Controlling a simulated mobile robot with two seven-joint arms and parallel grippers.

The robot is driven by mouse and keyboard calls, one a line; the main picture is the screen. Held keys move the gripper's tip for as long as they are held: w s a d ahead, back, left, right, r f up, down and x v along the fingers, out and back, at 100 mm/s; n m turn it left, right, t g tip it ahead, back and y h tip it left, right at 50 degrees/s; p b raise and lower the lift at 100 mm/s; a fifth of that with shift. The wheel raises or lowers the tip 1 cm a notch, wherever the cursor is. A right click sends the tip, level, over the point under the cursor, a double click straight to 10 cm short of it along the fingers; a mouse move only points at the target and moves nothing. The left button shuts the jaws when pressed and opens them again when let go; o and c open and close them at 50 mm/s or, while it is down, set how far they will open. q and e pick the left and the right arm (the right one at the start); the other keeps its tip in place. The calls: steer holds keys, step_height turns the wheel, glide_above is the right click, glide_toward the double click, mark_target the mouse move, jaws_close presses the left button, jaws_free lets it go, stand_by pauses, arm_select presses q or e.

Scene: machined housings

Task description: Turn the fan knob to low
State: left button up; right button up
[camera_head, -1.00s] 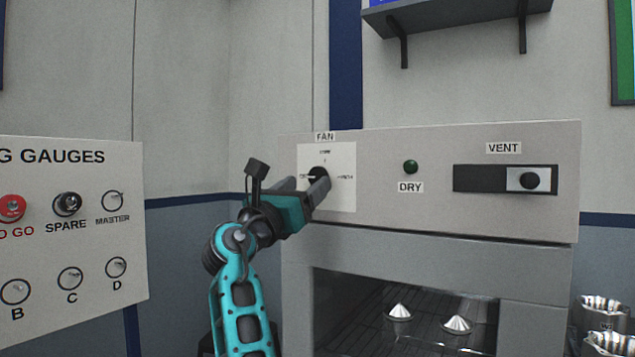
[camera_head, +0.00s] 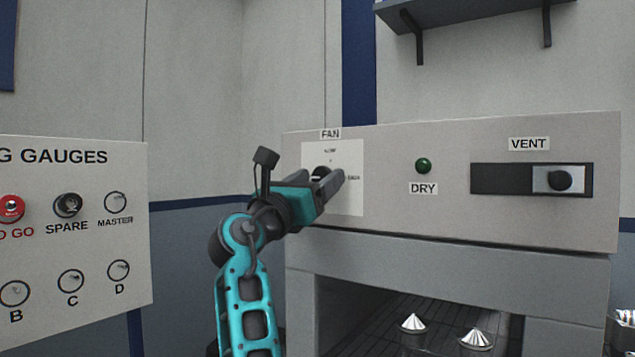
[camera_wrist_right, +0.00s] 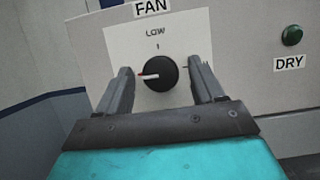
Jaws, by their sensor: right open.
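The fan knob (camera_wrist_right: 161,73) is a round black dial on a white plate (camera_wrist_right: 190,33) marked FAN. In the right wrist view its white pointer with a red tip points left, while the LOW mark is above the knob. My right gripper (camera_wrist_right: 164,84) is open, with one finger on each side of the knob; I cannot tell whether they touch it. In the head view my right gripper (camera_head: 334,176) covers most of the knob (camera_head: 320,172). The left gripper is not in view.
A green DRY lamp (camera_head: 423,166) and a VENT slider (camera_head: 560,180) are on the same panel to the right. A gauge board (camera_head: 75,240) stands at the left. Metal cones (camera_head: 413,323) sit in the opening below. A shelf (camera_head: 455,14) hangs above.

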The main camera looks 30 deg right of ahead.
steer(key=c, duration=1)
steer(key=shift+m+g, duration=0.4)
steer(key=m+g+p, duration=0.1)
steer(key=m+g, duration=0.1)
steer(key=m, duration=0.2)
steer(key=m+g, duration=0.1)
steer(key=m, duration=0.2)
steer(key=shift+w+r+m+g+h+p, duration=0.1)
steer(key=shift+r+m+g+h+p, duration=0.05)
steer(key=shift+m+g+h+p, duration=0.25)
steer(key=m+g+p, duration=0.1)
steer(key=m, duration=0.2)
steer(key=m+g+y+p, duration=0.1)
steer(key=m+g, duration=0.1)
steer(key=m, duration=0.2)
steer(key=shift+a+r, duration=0.1)
steer(key=m+y+p, duration=0.1)
steer(key=m, duration=0.2)
steer(key=shift+w+m+g, duration=0.1)
steer(key=shift+m+g, duration=0.3)
steer(key=shift+m+y, duration=0.7)
steer(key=shift+m, duration=0.7)
